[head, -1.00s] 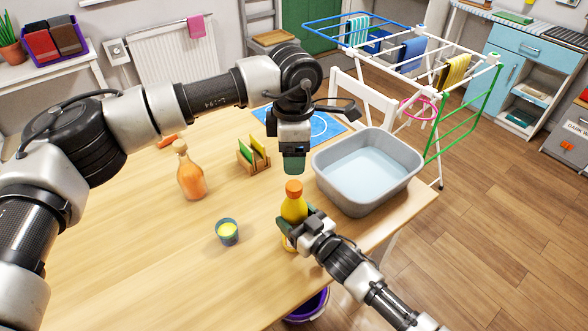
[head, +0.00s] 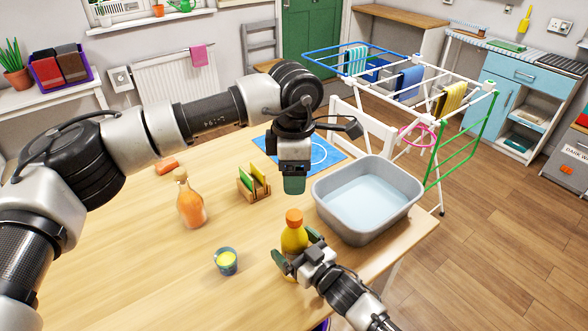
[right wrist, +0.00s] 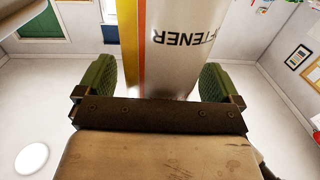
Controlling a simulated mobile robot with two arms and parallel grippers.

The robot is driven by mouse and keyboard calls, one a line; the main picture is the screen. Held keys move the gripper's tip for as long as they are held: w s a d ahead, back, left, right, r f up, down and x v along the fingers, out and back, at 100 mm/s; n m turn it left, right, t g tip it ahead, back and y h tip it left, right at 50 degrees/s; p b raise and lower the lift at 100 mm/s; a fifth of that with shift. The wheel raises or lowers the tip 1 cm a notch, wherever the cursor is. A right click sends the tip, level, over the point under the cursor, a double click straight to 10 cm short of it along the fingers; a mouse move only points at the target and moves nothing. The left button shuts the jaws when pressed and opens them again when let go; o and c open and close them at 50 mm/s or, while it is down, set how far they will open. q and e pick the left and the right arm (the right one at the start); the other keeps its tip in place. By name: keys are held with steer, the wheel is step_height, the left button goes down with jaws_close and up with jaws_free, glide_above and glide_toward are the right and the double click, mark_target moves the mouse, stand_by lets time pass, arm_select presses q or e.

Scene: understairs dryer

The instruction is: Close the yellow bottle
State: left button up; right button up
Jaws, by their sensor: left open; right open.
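The yellow bottle (head: 293,238) stands upright near the table's front right, with an orange cap (head: 294,217) on top. My right gripper (head: 297,258) is open around the lower part of the bottle, its green fingers on either side. In the right wrist view the bottle (right wrist: 180,45), with lettering ending in "TENER", stands between the spread green fingers (right wrist: 160,85). My left gripper (head: 293,185) points down above the table, behind and higher than the cap; it is open and empty. Whether the cap is tight cannot be seen.
A grey basin (head: 367,198) of water stands right of the bottle. An orange bottle (head: 190,203), a small cup (head: 226,262) and a wooden rack (head: 252,184) with sponges stand to the left. A drying rack (head: 400,75) stands beyond the table.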

steer(key=b+v, duration=0.1)
steer(key=v, duration=0.9)
steer(key=shift+s+d, duration=0.25)
steer(key=shift+d, duration=0.05)
